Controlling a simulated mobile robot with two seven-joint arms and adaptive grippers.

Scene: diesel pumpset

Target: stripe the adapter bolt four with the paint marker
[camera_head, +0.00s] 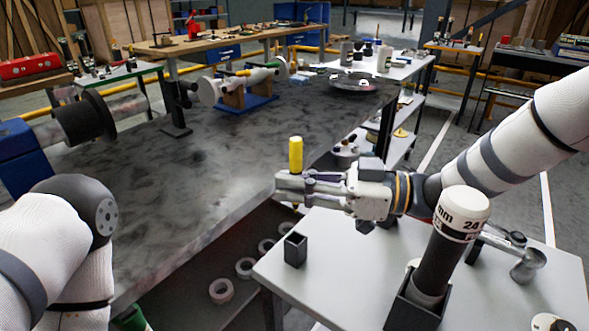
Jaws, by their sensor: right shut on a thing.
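My right gripper (292,184) is shut on the yellow paint marker (296,154). The marker stands upright in the jaws, its yellow end above the fingers. The gripper is above the gap between the dark bench and the white side table. A pale shaft-like assembly (243,83) rests on a blue stand on the bench, well beyond the gripper. A dark round part on a blue body (84,118) is at the left. I cannot make out adapter bolt four.
The dark bench (175,185) has a wide bare middle. A small black square holder (295,249) stands empty-looking on the white table (330,262). A large dark tool with a white cap (452,235) stands in another holder. A metal disc (354,84) lies at the bench's far end.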

